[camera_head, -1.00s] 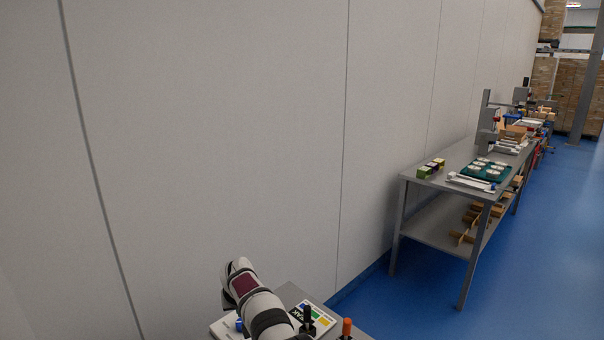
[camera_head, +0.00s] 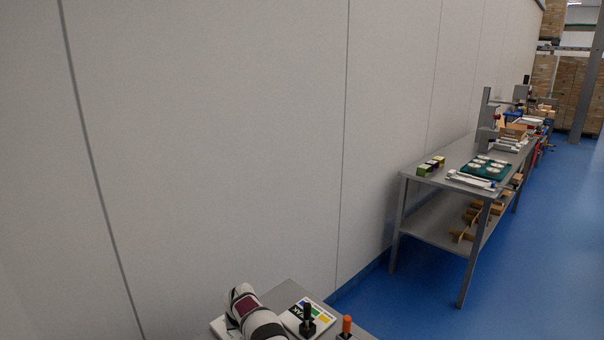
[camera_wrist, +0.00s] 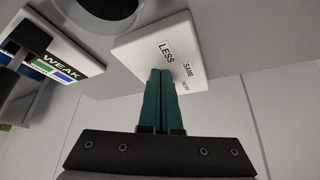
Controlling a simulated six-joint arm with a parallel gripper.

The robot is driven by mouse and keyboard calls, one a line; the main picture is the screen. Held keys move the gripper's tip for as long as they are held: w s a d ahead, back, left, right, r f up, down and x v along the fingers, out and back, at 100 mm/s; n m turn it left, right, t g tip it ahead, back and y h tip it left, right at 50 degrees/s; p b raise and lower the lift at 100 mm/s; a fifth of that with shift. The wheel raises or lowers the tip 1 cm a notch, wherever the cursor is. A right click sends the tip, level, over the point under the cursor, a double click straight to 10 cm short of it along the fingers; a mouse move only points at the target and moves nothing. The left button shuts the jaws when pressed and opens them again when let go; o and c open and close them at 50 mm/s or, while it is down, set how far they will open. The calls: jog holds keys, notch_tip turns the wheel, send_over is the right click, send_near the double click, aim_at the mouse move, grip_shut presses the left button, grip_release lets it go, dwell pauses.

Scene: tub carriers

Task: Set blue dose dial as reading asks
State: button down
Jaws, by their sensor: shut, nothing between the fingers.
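In the wrist view a white dial plate (camera_wrist: 165,42) carries the words LESS and SAME, with a third small label partly legible. My gripper (camera_wrist: 160,73) has its green fingers shut and empty, with the tips over or against the lower part of this plate. I cannot tell whether they touch it. The blue dial is not visible in either current view. A card reading WEAK (camera_wrist: 52,62), with green and blue bands, stands to the left; the card also shows in the head view (camera_head: 296,319).
A black knob (camera_head: 307,318) and an orange-topped one (camera_head: 347,325) stand near the card on the grey bench (camera_head: 285,293). The wall (camera_head: 230,150) rises close behind. Farther right, a table (camera_head: 450,155) holds small boxes and a green tray.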

jog(key=shift+w+a, duration=0.1)
jog(key=shift+w, duration=0.15)
jog(key=shift+a, duration=0.25)
dwell(0.5)
jog(key=shift+s, duration=0.15)
jog(key=shift+s+d, duration=0.1)
jog(key=shift+s, duration=0.2)
notch_tip(320, 180, up, 6)
dwell(0.3)
